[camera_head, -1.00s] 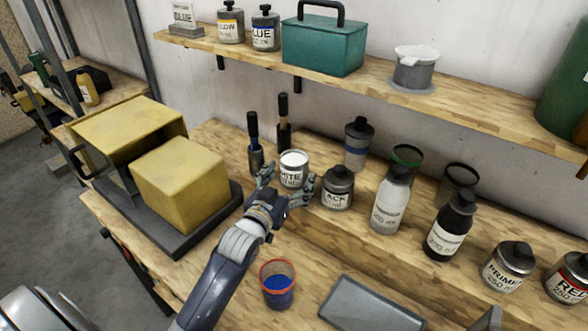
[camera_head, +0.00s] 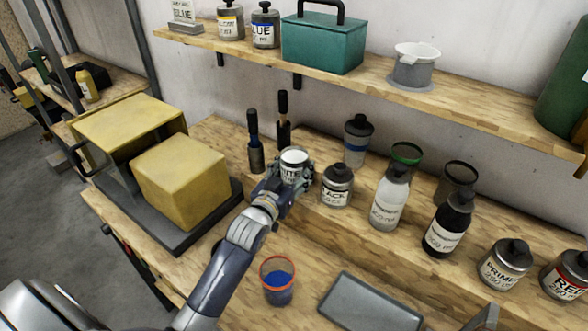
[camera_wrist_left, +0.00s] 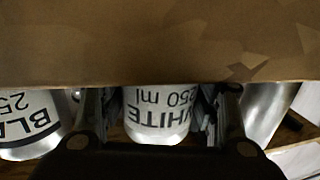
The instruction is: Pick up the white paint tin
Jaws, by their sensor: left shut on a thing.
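The white paint tin (camera_head: 293,156) stands upright at the back of the workbench, with a white top and a label. My left gripper (camera_head: 290,173) is shut around it, with fingers on both sides of the tin. In the left wrist view the tin (camera_wrist_left: 158,112) sits between the two fingers (camera_wrist_left: 160,122), and its label reads WHITE 250 ml upside down. The lower part of the tin is partly hidden by the gripper in the head view.
The black paint tin (camera_head: 337,186) stands close on the right, and two brushes (camera_head: 255,145) stand close on the left. A red-rimmed cup of blue paint (camera_head: 278,283) and a grey tray (camera_head: 370,305) lie nearer. A shelf (camera_head: 370,78) runs above.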

